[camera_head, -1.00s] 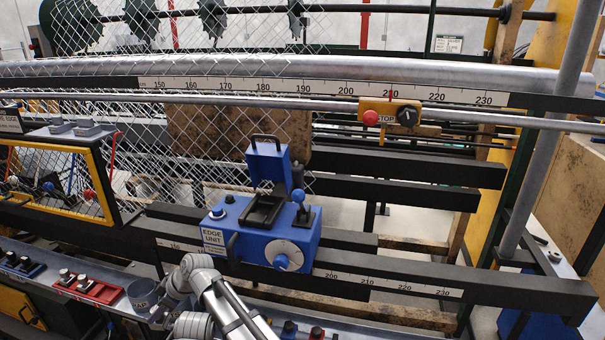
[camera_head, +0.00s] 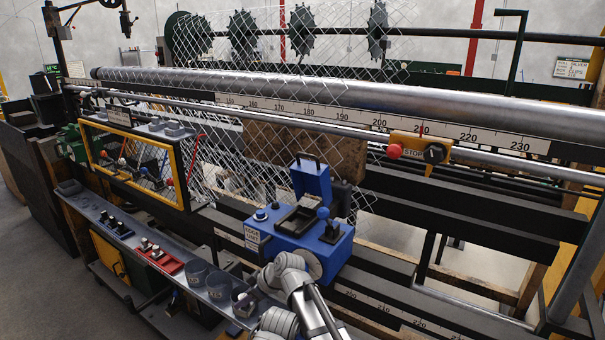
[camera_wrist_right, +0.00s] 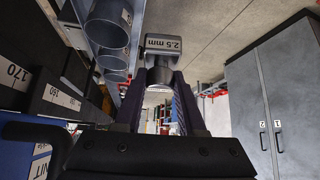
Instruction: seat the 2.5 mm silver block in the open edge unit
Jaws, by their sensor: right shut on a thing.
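The blue edge unit (camera_head: 338,252) sits on the machine's front rail. Its lid (camera_head: 312,181) stands up open, and its dark recess (camera_head: 300,218) shows from above with no block visible in it. The silver block marked "2.5 mm" (camera_wrist_right: 164,43) is between the fingers of my right gripper (camera_wrist_right: 160,88) in the right wrist view, with its label clear of the fingers. My left gripper is out of view.
Grey cups (camera_head: 217,284) stand on the shelf just left of my right gripper. A red tray (camera_head: 158,257) and a blue tray (camera_head: 116,226) hold small blocks further left. A stop box (camera_head: 418,149) hangs on the rail.

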